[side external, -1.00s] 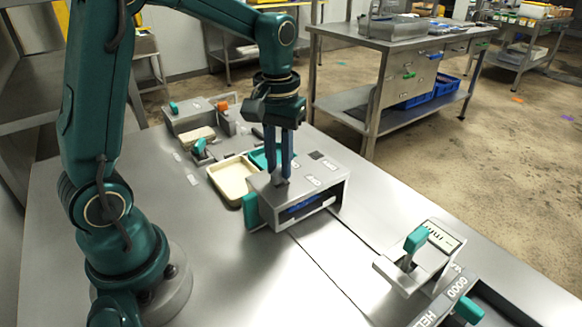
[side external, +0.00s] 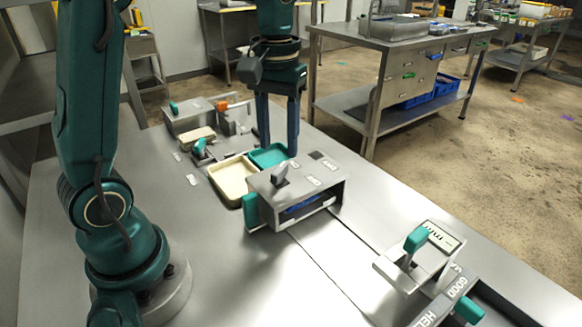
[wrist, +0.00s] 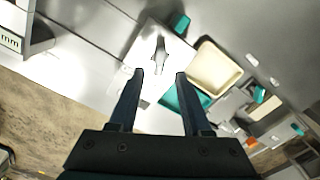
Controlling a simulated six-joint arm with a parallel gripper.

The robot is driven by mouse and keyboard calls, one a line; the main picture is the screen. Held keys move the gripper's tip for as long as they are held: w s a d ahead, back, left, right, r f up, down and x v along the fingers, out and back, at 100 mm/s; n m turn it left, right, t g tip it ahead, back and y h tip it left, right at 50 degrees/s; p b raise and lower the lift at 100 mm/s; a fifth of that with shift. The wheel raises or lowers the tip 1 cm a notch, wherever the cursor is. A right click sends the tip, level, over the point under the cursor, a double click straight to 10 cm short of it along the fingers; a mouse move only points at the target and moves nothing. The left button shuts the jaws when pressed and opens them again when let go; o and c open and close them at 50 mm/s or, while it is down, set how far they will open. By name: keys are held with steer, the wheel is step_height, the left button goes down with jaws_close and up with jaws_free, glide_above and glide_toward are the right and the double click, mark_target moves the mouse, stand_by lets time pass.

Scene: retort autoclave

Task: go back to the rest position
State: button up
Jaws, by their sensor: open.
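My gripper (side external: 278,138) is open and empty. In the side external view it hangs upright, with its fingers apart, behind the grey box-shaped autoclave (side external: 323,195). In the wrist view my gripper (wrist: 158,76) points towards the autoclave top, where a grey lever (wrist: 160,52) stands between and beyond the fingertips. The same grey lever shows on the autoclave in the side external view (side external: 280,174). The teal handle (side external: 251,212) is on the autoclave's left side. I see no contact between the fingers and the lever.
A cream tray (side external: 234,180) and a teal tray (side external: 268,154) lie behind the autoclave, close to my fingers. Farther back stand a grey unit (side external: 188,117) and a small teal-levered fixture (side external: 200,148). A teal-levered device (side external: 416,240) stands at front right. The bench's front middle is clear.

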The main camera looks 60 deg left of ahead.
steer(key=shift+d, duration=0.1)
steer(key=s+d+m+t, duration=0.5)
steer(key=s, duration=0.6)
steer(key=shift+d+m+t, duration=0.15)
steer(key=shift+m+t, duration=0.15)
steer(key=shift+m, duration=0.1)
